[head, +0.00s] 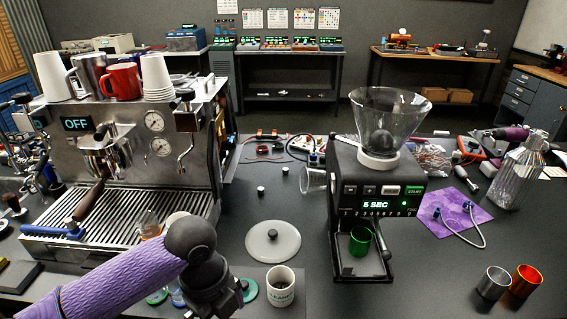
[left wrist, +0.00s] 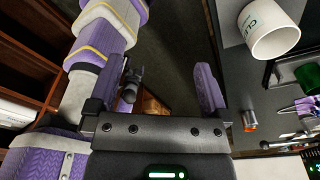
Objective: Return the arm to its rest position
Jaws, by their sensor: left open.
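My left arm (head: 120,272) comes in from the lower left in its purple sleeve, in front of the espresso machine. Its black wrist bends down towards the bottom edge, left of a white lettered mug (head: 280,287). In the left wrist view my left gripper (left wrist: 160,88) is open, with its two purple fingers wide apart and nothing between them. The white mug (left wrist: 270,30) stands apart from the fingers at the upper right of that view. In the head view the fingers are hard to make out. My right gripper cannot be made out.
The espresso machine (head: 150,140) reads OFF and carries cups. The grinder (head: 375,185) holds a green cup (head: 360,240). A round lid (head: 273,241) lies between them. A purple mat (head: 455,218), a silver cup (head: 494,283) and an orange cup (head: 525,281) are at right.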

